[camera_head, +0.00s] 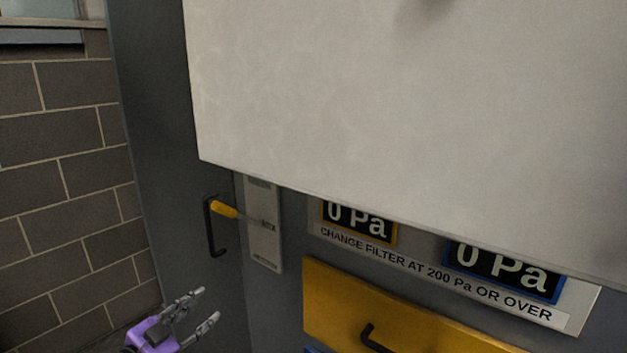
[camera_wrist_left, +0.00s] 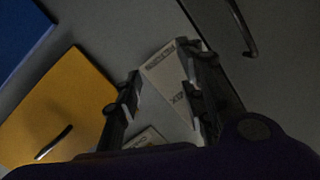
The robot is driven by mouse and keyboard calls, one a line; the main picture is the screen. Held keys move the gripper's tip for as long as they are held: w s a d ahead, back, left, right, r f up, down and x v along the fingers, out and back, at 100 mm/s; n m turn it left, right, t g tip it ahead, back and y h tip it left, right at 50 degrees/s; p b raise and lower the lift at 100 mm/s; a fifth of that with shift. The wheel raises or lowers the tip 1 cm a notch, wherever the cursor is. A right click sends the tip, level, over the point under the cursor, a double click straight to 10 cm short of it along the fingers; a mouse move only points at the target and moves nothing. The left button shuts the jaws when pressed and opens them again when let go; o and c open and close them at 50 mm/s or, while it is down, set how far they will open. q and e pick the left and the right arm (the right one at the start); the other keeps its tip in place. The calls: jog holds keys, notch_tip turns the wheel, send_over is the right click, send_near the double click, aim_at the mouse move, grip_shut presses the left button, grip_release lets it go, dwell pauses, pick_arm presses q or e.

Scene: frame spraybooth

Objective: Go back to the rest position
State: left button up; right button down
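My left gripper (camera_head: 196,310) is at the bottom left of the head view, below a black bar handle and a yellow-handled lever. Its purple body shows at the lower edge, and its grey fingers are spread apart with nothing between them. In the left wrist view the two dark fingers (camera_wrist_left: 162,98) are also apart, and a pale labelled plate (camera_wrist_left: 168,72) shows behind the gap. The gripper looks clear of the cabinet front. My right gripper is in neither view.
A large pale panel (camera_head: 400,110) covers the upper head view. Below it are the yellow-handled lever (camera_head: 225,209), black handle (camera_head: 210,235), two "0 Pa" displays (camera_head: 357,221) and a yellow drawer front (camera_head: 345,305) with a black handle. A brick wall (camera_head: 60,200) stands at left.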

pick_arm(q)
jog(key=s+d+f+n+g+y, duration=0.1)
jog(key=s+d+f+n+y, duration=0.1)
jog(key=s+f, duration=0.75)
jog(key=s+d+f+n+g+y, duration=0.2)
jog(key=s+f, duration=0.7)
jog(key=f, duration=0.1)
jog(key=s+d+f+n+g+y, duration=0.1)
jog(key=s+f+n, duration=0.2)
jog(key=s, duration=0.8)
jog(key=s+d+f+n+g+y+p, duration=0.1)
jog(key=s+f+n+g, duration=0.1)
jog(key=s+f, duration=0.4)
jog(key=s+n, duration=0.1)
jog(key=s, duration=0.4)
jog(key=shift+f+y, duration=0.15)
jog(key=shift+y, duration=0.25)
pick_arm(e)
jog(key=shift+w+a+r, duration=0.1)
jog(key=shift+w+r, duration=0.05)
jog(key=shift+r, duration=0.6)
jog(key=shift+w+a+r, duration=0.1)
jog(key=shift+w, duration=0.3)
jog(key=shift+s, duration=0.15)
